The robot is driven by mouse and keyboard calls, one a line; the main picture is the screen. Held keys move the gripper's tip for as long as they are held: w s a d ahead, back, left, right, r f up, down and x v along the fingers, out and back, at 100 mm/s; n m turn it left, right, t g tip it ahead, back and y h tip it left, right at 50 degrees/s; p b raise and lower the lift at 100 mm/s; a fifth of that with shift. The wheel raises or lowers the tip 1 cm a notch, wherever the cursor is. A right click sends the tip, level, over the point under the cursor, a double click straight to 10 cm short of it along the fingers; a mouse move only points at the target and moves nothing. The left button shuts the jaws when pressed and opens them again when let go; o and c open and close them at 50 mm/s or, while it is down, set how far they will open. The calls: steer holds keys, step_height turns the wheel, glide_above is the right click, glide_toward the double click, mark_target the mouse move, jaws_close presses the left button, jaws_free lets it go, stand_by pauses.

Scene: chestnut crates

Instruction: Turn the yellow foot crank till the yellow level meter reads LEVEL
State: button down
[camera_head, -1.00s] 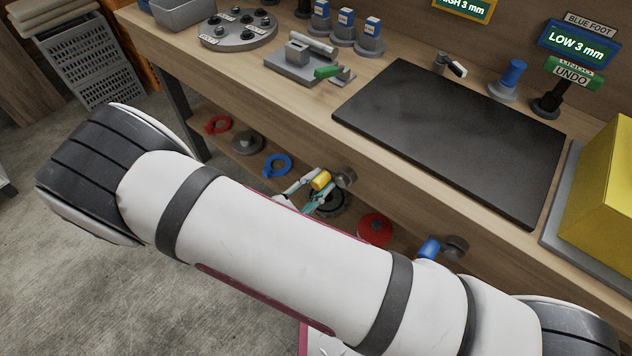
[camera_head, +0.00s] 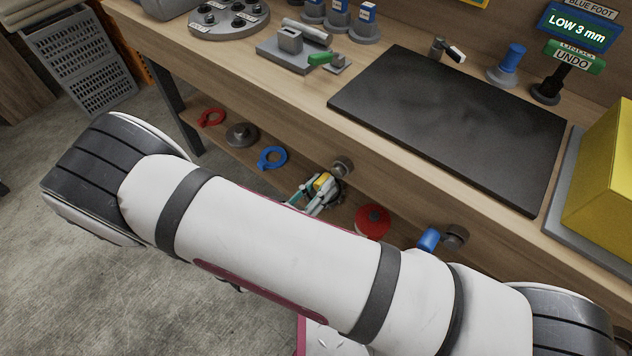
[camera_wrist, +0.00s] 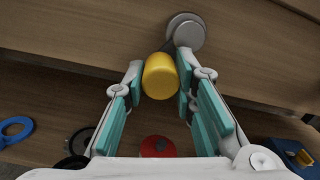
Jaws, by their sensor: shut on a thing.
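The yellow foot crank has a yellow grip (camera_head: 323,181) on a grey hub (camera_head: 342,166) at the bench's front. In the wrist view, the yellow grip (camera_wrist: 160,76) sits below and left of the round hub (camera_wrist: 186,30). My gripper (camera_head: 316,193) is at the grip; in the wrist view its teal fingers (camera_wrist: 161,84) are closed around it, one on each side. The yellow level meter (camera_head: 476,2) shows only its bottom edge at the top of the head view; its reading is cut off.
A blue-gripped crank (camera_head: 428,239) is to the right, and the blue meter (camera_head: 577,30) reads LOW 3 mm. Below, the shelf holds a red round part (camera_head: 372,221) and a blue ring (camera_head: 272,158). A dark plate (camera_head: 450,125) and a yellow block (camera_head: 605,175) are on top.

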steer(key=n, duration=0.2)
steer(key=d+n, duration=0.1)
steer(key=n, duration=0.1)
steer(key=shift+s+d+f, duration=0.1)
steer(key=shift+s+f, duration=0.15)
steer(key=shift+s, duration=0.15)
steer(key=shift+s+d+r+n+y, duration=0.1)
steer(key=shift+s+d+n, duration=0.25)
steer(key=shift+n, duration=1.05)
steer(key=shift+s+d+r+n+y, duration=0.15)
steer(key=shift+d+n, duration=0.25)
steer(key=shift+n, duration=1)
steer(key=shift+s+d+r+n+y, duration=0.1)
steer(key=shift+s+d+n, duration=0.25)
steer(key=shift+n, duration=1.05)
steer(key=c, duration=1.3)
jaws_free()
steer(key=shift+f, duration=0.1)
steer(key=shift+a, duration=0.1)
steer(key=v, duration=1.2)
steer(key=shift+f, duration=0.25)
